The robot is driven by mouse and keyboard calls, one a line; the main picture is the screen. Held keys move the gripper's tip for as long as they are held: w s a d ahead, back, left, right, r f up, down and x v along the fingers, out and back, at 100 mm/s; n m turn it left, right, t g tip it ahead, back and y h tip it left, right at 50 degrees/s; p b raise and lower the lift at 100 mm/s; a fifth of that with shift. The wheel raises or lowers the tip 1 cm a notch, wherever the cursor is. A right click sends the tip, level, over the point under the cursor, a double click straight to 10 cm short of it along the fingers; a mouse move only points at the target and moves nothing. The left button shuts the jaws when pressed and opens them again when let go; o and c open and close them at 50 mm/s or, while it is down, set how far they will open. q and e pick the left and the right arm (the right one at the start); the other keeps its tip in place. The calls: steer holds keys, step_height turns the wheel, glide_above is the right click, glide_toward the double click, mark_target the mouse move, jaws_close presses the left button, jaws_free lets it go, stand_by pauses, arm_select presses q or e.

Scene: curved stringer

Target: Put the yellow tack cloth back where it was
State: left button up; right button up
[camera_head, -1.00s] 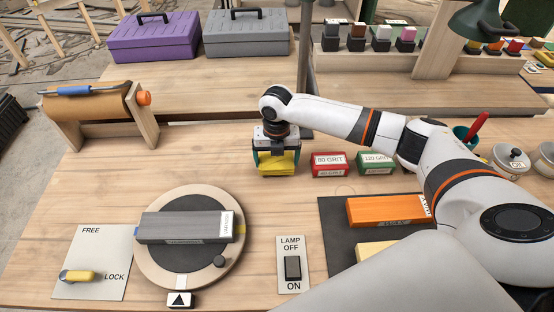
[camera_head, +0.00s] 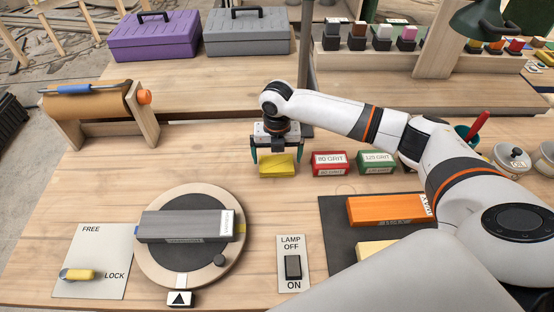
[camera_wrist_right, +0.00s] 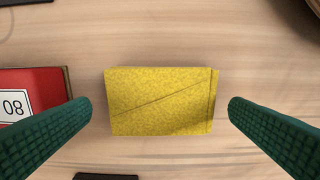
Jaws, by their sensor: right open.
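The yellow tack cloth (camera_head: 277,166) lies folded on the wooden bench, left of the red grit box. In the right wrist view the cloth (camera_wrist_right: 162,101) sits flat between the two green fingers, with a gap on each side. My right gripper (camera_head: 277,156) is open just above and behind the cloth, pointing down; its fingers also show in the right wrist view (camera_wrist_right: 160,110). My left gripper is not in the head view.
A red 80 grit box (camera_head: 330,164) and a green grit box (camera_head: 376,162) stand right of the cloth. A round turntable (camera_head: 151,269) carries a grey block (camera_head: 183,226). A paper roll stand (camera_head: 100,113) is at left. Bare bench lies around the cloth's left and front.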

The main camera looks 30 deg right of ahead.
mark_target(277, 163)
step_height(277, 163, up, 10)
steer(key=shift+b, duration=0.35)
steer(key=shift+f, duration=0.15)
